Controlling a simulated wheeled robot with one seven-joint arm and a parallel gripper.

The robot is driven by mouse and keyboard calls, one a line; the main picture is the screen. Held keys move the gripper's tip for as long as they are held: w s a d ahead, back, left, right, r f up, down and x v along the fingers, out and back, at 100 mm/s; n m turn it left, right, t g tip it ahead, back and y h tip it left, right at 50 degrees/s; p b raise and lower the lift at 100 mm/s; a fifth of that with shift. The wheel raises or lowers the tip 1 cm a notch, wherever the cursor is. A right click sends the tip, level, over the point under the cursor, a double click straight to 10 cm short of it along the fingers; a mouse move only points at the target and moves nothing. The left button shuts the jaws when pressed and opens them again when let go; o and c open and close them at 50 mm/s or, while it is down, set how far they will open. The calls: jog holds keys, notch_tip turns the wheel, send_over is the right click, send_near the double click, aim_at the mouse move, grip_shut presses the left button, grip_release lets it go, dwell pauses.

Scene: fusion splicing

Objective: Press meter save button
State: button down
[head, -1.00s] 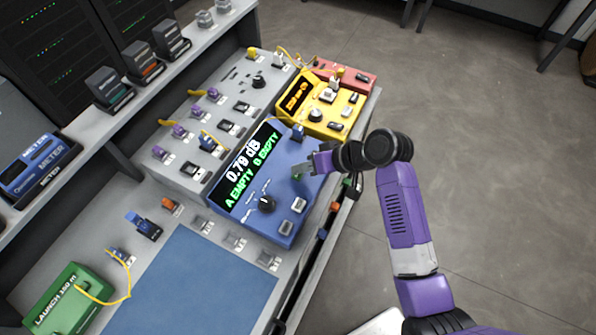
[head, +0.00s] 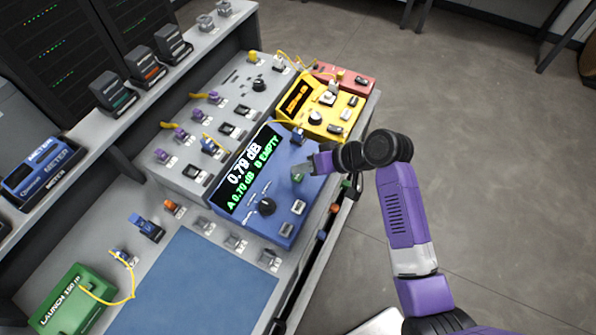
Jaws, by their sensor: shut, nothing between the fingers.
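The blue meter (head: 279,223) sits on the bench in the middle of the head view. Its screen (head: 248,172) reads 0.79 dB, with A 0.70 dB and B EMPTY below. My gripper (head: 299,170) is shut and empty at the meter's upper right. The gripper partly hides that area, so exact contact cannot be told.
A yellow device (head: 322,122) and a red device (head: 352,78) stand beyond the meter. A grey panel with connectors (head: 185,150) lies to its left. A blue mat (head: 190,285) and green launch box (head: 72,305) are in front. Open floor (head: 480,180) lies right.

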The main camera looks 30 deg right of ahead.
aim_at(302, 176)
jog(key=shift+r, duration=0.1)
notch_tip(302, 176, up, 5)
jog(key=p, duration=0.4)
jog(key=shift+p, duration=0.4)
dwell(0.8)
jog(key=w+d+r+m+t+h, duration=0.2)
jog(key=w+d+r+t+h, duration=0.1)
jog(key=w+d+r+t, duration=0.15)
jog(key=s+d+m+t+h+b, duration=0.1)
jog(key=s+d+m+t+h, duration=0.1)
jog(key=s+h, duration=0.15)
jog(key=s+a+r+n+b, duration=0.1)
jog(key=s+a+n+b, duration=0.1)
jog(key=s, duration=1.5)
jog(key=s+a+r+n+t+b, duration=0.1)
jog(key=s+a+b, duration=0.3)
jog(key=s, duration=1.4)
jog(key=shift+a+r+n, duration=0.15)
jog(key=shift+a+n, duration=0.45)
jog(key=shift+n, duration=0.2)
